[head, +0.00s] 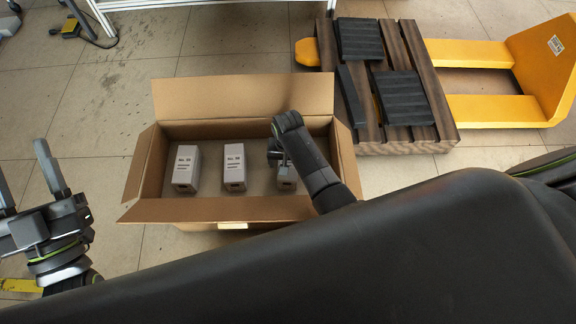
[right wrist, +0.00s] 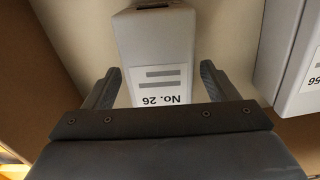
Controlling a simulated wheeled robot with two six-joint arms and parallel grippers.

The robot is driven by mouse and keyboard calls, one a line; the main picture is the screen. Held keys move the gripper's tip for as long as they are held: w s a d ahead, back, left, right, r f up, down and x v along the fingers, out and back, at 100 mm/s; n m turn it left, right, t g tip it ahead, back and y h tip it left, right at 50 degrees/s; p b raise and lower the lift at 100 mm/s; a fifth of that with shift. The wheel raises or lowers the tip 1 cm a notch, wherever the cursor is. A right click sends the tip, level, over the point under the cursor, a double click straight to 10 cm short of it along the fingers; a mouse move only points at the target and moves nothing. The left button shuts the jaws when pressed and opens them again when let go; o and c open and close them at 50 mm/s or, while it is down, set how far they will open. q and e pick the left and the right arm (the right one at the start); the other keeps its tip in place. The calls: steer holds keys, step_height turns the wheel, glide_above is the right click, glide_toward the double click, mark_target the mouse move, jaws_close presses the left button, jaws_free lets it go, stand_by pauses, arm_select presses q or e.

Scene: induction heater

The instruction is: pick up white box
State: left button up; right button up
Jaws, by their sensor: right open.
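Several pale grey-white boxes stand in an open cardboard carton (head: 180,210): a left box (head: 185,170), a middle box (head: 234,168) and a right box (head: 287,184), partly hidden by my right arm. My right gripper (head: 279,158) is down inside the carton at the right box. In the right wrist view its open fingers (right wrist: 160,72) stand on either side of the box labelled No. 26 (right wrist: 155,45), with small gaps visible beside it. My left gripper (head: 22,160) is open and empty, outside the carton at the left.
A neighbouring box (right wrist: 290,55) stands close at the right in the right wrist view. The carton's flaps are folded out. A wooden pallet (head: 415,60) with black pieces rests on a yellow pallet jack (head: 540,75) at back right. The floor at left is mostly clear.

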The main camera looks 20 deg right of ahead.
steer(key=shift+f+b, duration=0.3)
steer(key=shift+f, duration=0.35)
arm_select(q)
steer(key=s+r+m+t+h, duration=0.1)
steer(key=r, duration=0.1)
steer(key=s+d+r+m+t+h, duration=0.1)
steer(key=s+t, duration=0.1)
steer(key=shift+d+r+h, duration=0.2)
steer(key=shift+r+h, duration=0.15)
steer(key=shift+h, duration=0.05)
arm_select(e)
steer(key=c, duration=1.3)
arm_select(q)
steer(key=shift+w+y, duration=0.1)
steer(key=shift+y, duration=0.2)
arm_select(e)
steer(key=shift+o, duration=0.2)
